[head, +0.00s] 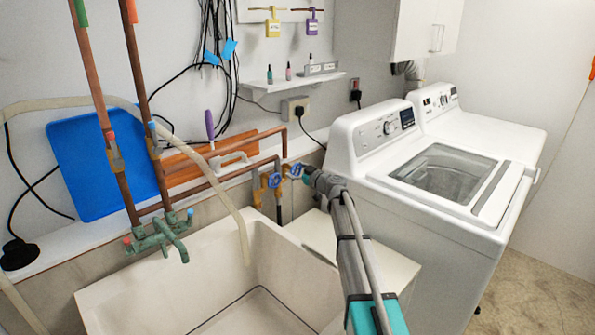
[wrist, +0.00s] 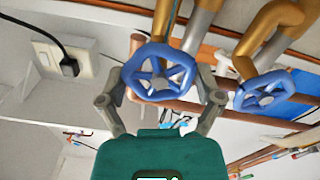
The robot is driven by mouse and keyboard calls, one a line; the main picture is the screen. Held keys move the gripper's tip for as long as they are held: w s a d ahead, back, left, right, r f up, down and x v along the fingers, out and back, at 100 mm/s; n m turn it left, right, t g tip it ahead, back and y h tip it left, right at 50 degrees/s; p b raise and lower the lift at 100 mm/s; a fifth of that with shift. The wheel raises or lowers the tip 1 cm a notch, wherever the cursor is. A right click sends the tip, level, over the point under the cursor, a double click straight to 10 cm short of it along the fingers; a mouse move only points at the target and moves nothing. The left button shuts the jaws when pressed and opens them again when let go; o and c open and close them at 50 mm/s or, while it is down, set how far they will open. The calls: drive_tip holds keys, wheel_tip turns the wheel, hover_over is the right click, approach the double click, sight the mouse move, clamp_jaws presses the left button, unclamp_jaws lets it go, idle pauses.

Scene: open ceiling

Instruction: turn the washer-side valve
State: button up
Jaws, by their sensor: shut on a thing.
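Two blue valve wheels sit side by side on the pipes above the sink's right end. The washer-side valve (head: 296,170) is the right one in the head view, nearer the washer. In the wrist view it is the larger blue wheel (wrist: 159,73), with its spokes facing me. My gripper (head: 303,173) is shut on this wheel, one finger on each side of its rim. The other valve (head: 274,180) stands clear of the fingers and shows at the right of the wrist view (wrist: 264,92). My gripper partly hides the washer-side valve in the head view.
A utility sink (head: 255,225) lies below the valves, with a green faucet (head: 160,236) at left. The white washer (head: 420,200) stands close on the right of my arm. Copper pipes (head: 230,175) run along the wall. A wall outlet (head: 295,108) with a plug is above.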

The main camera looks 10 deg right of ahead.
drive_tip(key=n, duration=1.2)
drive_tip(key=shift+w+f+n, duration=0.1)
drive_tip(key=shift+n, duration=0.2)
idle(0.3)
drive_tip(key=o, duration=0.9)
drive_tip(key=shift+s, duration=0.2)
